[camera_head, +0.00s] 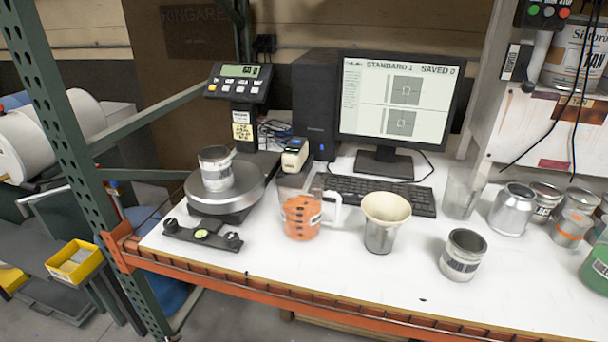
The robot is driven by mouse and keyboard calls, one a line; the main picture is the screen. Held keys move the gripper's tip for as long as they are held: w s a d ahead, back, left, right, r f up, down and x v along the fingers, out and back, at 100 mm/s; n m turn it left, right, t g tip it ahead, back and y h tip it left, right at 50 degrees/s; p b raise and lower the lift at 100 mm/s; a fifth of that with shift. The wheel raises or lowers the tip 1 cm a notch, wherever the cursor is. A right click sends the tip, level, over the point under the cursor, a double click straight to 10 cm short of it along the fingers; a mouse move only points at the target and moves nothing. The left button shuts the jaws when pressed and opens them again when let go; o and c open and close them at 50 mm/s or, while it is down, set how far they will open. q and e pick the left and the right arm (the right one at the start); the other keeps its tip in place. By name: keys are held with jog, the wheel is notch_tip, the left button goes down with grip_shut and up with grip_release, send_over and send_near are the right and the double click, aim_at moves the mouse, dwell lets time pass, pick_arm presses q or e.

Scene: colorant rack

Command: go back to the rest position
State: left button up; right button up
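Neither of my grippers nor my arms shows in the head view. A metal can (216,168) with a label stands on the round plate of the scale (225,190) at the left of the bench. A clear measuring jug (301,214) with orange contents stands right of the scale. A clear cup with a cream funnel (386,208) in its top stands right of the jug. An open metal can (463,255) with a label stands near the front edge.
The white bench (340,265) has an orange front beam (270,298) and a green upright (75,150) at left. A keyboard (376,193) and monitor (400,108) stand behind. Several cans (512,210) crowd the right. The front strip is mostly clear.

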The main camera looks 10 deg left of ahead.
pick_arm(q)
jog(key=s+d+f+n+t+h, duration=0.1)
jog(key=d+f+h, duration=0.3)
jog(key=d+f, duration=0.5)
jog(key=shift+d+f+n+t, duration=0.25)
jog(key=shift+f+n+t, duration=0.45)
jog(key=shift+f+n, duration=0.2)
